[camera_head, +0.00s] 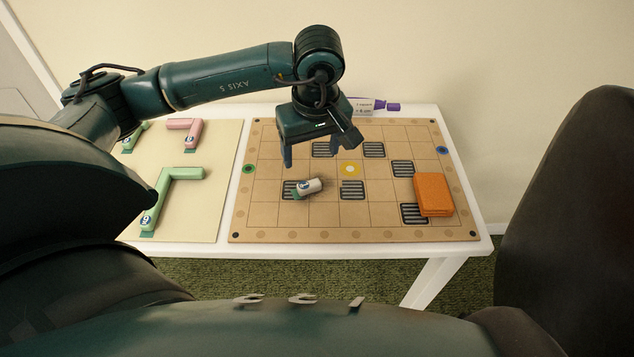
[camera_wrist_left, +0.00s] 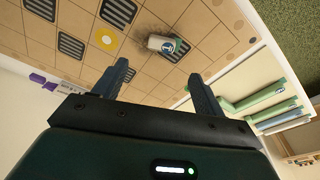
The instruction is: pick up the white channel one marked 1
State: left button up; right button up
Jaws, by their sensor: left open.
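The white channel one (camera_head: 313,186) is a short white piece with a blue round mark and a green end. It lies on the grid board (camera_head: 270,222), partly beside a dark slotted square. In the left wrist view the white channel one (camera_wrist_left: 160,43) lies beyond the fingertips, with its blue mark showing. My left gripper (camera_head: 322,152) is open and empty, above the board and behind the piece in the head view. Its two fingers (camera_wrist_left: 157,80) point toward the board in the wrist view, apart from the piece. My right gripper is not seen.
An orange block (camera_head: 433,194) lies on the board's right side. Green channels (camera_head: 180,173) and a pink channel (camera_head: 187,130) lie on a beige mat (camera_head: 205,215) at left. A dark chair (camera_head: 570,220) stands at right.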

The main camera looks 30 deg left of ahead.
pick_arm(q)
send_over(309, 183)
jog(key=f, duration=0.4)
jog(key=shift+s+d+f, duration=0.15)
jog(key=shift+d+f, duration=0.1)
jog(key=shift+d, duration=0.1)
jog(key=f, duration=0.5)
jog(key=shift+a+f, duration=0.1)
jog(key=shift+a, duration=0.15)
jog(key=c, duration=1.1)
